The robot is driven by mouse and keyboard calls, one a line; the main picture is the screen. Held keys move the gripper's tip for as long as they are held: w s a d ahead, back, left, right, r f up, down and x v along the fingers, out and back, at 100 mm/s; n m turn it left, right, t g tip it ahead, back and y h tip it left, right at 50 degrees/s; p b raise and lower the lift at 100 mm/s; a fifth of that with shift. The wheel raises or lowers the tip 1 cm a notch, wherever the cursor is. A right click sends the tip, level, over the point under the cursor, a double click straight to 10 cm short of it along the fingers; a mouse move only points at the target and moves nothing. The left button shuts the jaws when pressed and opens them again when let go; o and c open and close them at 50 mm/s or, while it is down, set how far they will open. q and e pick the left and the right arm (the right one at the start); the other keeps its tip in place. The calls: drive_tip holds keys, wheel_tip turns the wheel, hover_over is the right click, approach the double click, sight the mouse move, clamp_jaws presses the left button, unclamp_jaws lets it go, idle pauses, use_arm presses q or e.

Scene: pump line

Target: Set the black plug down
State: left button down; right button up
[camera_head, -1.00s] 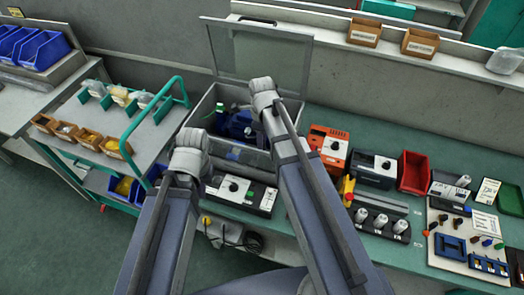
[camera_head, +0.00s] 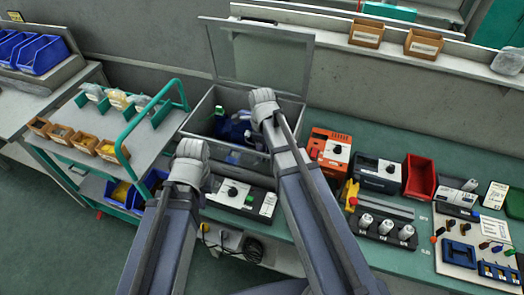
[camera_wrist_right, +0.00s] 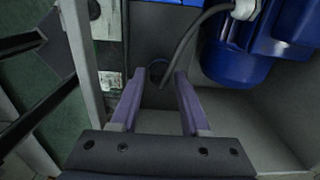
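In the right wrist view a dark cable runs from a blue pump (camera_wrist_right: 240,60) to a small dark round end, which looks like the black plug (camera_wrist_right: 158,70). It lies low in the grey crate, between and just beyond the fingertips. My right gripper (camera_wrist_right: 159,76) is open, with gaps visible on both sides of the plug. In the head view my right wrist is over the open grey crate (camera_head: 195,122), and the plug is hidden. My left gripper (camera_head: 190,152) is left of the crate's front; its fingers are not distinguishable.
The crate's raised lid (camera_head: 262,55) stands behind. A black-and-white control box (camera_head: 240,196) sits in front of the crate. An orange device (camera_head: 330,148) and a red bin (camera_head: 419,176) stand to the right. A trolley (camera_head: 85,165) with small bins stands at left.

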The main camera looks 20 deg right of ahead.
drive_tip(key=shift+o, duration=1)
wheel_tip(320, 180, up, 12)
drive_tip(key=p, duration=1.2)
drive_tip(key=s+a+n, duration=0.5)
drive_tip(key=s+n, duration=0.2)
drive_tip(key=n, duration=0.7)
drive_tip(key=s+a+n+h, duration=0.1)
drive_tip(key=s+a+n, duration=0.4)
drive_tip(key=n, duration=0.9)
drive_tip(key=shift+s+a+r+n, duration=0.2)
drive_tip(key=shift+s+a+n, duration=0.1)
drive_tip(key=shift+s, duration=0.85)
